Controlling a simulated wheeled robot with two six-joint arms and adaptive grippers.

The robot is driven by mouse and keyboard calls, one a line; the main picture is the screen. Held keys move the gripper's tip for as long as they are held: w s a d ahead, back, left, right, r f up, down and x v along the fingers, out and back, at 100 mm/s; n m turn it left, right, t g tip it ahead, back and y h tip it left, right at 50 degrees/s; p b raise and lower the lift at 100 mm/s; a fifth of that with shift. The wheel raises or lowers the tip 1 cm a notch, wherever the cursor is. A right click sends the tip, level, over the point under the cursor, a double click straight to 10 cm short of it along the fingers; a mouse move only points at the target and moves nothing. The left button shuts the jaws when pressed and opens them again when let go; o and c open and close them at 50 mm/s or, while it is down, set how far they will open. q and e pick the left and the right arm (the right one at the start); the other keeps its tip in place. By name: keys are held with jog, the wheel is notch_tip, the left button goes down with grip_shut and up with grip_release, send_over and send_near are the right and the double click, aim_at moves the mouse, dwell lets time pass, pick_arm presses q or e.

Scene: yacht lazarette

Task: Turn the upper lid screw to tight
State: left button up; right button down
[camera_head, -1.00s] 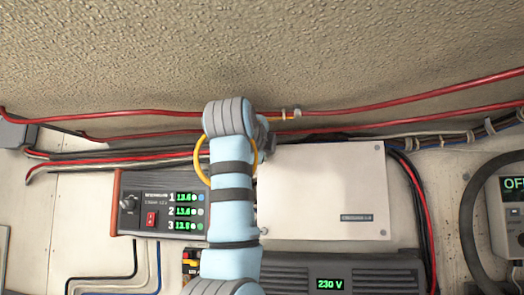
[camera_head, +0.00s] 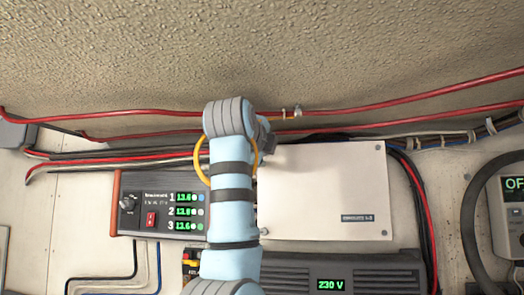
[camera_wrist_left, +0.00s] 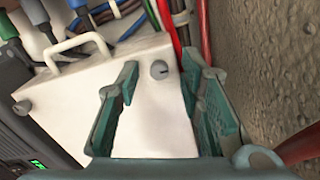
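The white lid (camera_head: 325,195) is mounted on the wall in the head view, with small screws at its visible corners. My left arm covers its upper left corner. In the left wrist view the lid (camera_wrist_left: 150,130) lies ahead, with a grey slotted screw (camera_wrist_left: 160,69) on the side nearer the textured ceiling and another screw (camera_wrist_left: 22,107) farther left. My left gripper (camera_wrist_left: 160,76) is open, its teal fingers on either side of the nearer screw in the picture; I see no contact. In the head view this gripper is mostly hidden behind the arm. My right gripper is not in view.
Red cables (camera_head: 440,98) run along the wall above the lid. A charger panel (camera_head: 150,205) with green readouts is left of my arm, and a dark 230 V unit (camera_head: 345,270) is below the lid. A white handle (camera_wrist_left: 75,50) stands near the lid's edge in the wrist view.

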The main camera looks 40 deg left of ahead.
pick_arm(q)
jog(key=v, duration=1.2)
jog(key=shift+a, duration=0.1)
